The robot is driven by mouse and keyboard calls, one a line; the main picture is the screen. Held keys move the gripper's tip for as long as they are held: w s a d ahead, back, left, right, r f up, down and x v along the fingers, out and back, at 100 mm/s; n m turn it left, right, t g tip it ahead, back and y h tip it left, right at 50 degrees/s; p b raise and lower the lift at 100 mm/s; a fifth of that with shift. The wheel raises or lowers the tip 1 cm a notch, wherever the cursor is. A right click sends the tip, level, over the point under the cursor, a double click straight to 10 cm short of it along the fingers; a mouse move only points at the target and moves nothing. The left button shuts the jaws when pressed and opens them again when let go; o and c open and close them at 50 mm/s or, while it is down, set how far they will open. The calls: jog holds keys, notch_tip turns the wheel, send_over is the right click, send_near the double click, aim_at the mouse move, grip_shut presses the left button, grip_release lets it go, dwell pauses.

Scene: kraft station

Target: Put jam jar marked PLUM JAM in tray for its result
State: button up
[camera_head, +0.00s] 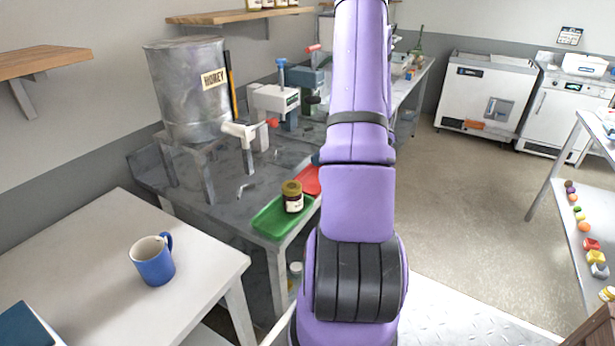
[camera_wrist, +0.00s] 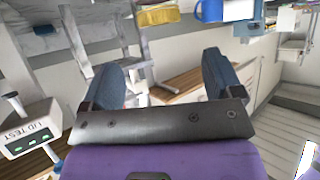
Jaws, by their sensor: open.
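A dark jam jar with an olive-gold lid (camera_head: 292,196) stands upright in the green tray (camera_head: 264,224) at the near corner of the grey bench. Its label is too small to read. A red tray (camera_head: 309,180) lies just behind the green one, partly hidden by my purple arm. My gripper (camera_wrist: 164,80) shows in the wrist view with its two dark blue fingers wide apart and nothing between them. It is not visible in the head view. No jam jar can be made out in the wrist view.
A white tester (camera_head: 272,100) stands on the bench; a device marked LID TEST (camera_wrist: 30,130) is at left in the wrist view. A metal HONEY drum (camera_head: 188,90) stands on a stand. A blue mug (camera_head: 153,262) sits on the white table (camera_head: 75,245). The floor (camera_head: 470,210) at right is clear.

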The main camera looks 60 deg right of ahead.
aim_at(276, 121)
jog(key=w+r+h, duration=0.2)
jog(key=w+r, duration=0.2)
jog(key=w+r+t+h, duration=0.1)
jog(key=w+r+h, duration=0.2)
jog(key=w+r, duration=0.1)
jog(key=w+r+t+h, duration=0.1)
jog(key=w+r+h, duration=0.1)
jog(key=w+r, duration=0.2)
jog(key=shift+w+r+m+h, duration=0.15)
jog(key=shift+w+m+h, duration=0.25)
jog(key=shift+w, duration=0.15)
jog(key=w+a+r+m+h, duration=0.1)
jog(key=a+r+m+h, duration=0.45)
jog(key=a+r, duration=0.75)
jog(key=s+a+r+m+g+y, duration=0.2)
jog(key=s+a+m+g+y, duration=0.1)
jog(key=s+a, duration=1.6)
jog(key=a+g+y, duration=0.1)
jog(key=a+g, duration=0.1)
jog(key=shift+s+a+r, duration=0.2)
jog(key=shift+s+a, duration=0.1)
jog(key=shift+y, duration=0.25)
